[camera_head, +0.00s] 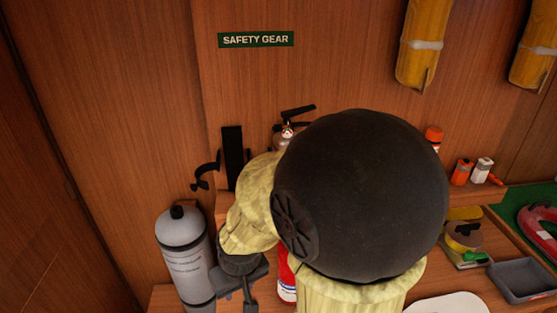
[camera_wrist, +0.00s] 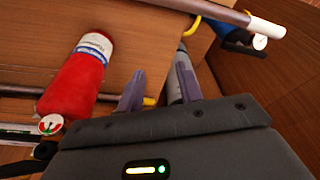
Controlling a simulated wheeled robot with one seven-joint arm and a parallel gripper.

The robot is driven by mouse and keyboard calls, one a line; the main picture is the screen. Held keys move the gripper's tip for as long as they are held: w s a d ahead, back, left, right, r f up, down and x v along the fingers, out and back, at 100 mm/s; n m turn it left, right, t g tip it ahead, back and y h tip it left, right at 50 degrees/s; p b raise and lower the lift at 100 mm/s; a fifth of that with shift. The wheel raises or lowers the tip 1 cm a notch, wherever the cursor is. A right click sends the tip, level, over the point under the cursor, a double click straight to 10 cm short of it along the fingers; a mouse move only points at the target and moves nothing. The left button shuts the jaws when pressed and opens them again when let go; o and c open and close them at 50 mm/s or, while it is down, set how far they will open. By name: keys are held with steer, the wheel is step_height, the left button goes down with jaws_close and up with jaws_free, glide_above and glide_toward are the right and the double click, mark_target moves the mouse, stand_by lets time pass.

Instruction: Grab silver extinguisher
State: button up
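A grey-silver cylinder (camera_head: 184,258) with a black top and printed text stands upright at the lower left in the head view. My gripper (camera_head: 243,290) is low, just right of the grey cylinder. In the wrist view my gripper (camera_wrist: 161,88) has its two fingers apart. A grey rounded surface (camera_wrist: 179,72) shows beyond them; I cannot tell which object it is or whether they touch.
An empty black bracket (camera_head: 232,158) is on the wooden wall. Small gear and a grey tray (camera_head: 522,279) occupy the right.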

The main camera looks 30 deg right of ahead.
steer(key=shift+w+a, duration=0.1)
steer(key=shift+w, duration=0.1)
steer(key=o, duration=0.3)
steer(key=shift+s, duration=0.15)
steer(key=o, duration=1)
steer(key=shift+m+t, duration=0.3)
steer(key=shift+t, duration=0.6)
steer(key=w+d, duration=0.1)
steer(key=w+d+r+p, duration=0.2)
steer(key=w, duration=0.1)
steer(key=shift+w, duration=0.1)
steer(key=shift+o, duration=0.2)
steer(key=w+d+r+m+t+h+p, duration=0.2)
steer(key=w+d+r+t+p, duration=0.25)
steer(key=w+d+r, duration=0.4)
steer(key=w+d+r+t+h+p, duration=0.1)
steer(key=w+d+r+t, duration=0.2)
steer(key=d, duration=0.5)
steer(key=w+d+r+t+h+p, duration=0.2)
steer(key=w+d+r+t, duration=0.1)
steer(key=d+r+t, duration=0.2)
step_height(320, 180, up, 2)
steer(key=d, duration=0.2)
steer(key=shift+d+r+m+p, duration=0.15)
steer(key=shift+d+m+p, duration=0.15)
steer(key=shift+d+m, duration=0.1)
steer(key=shift+s+a, duration=0.1)
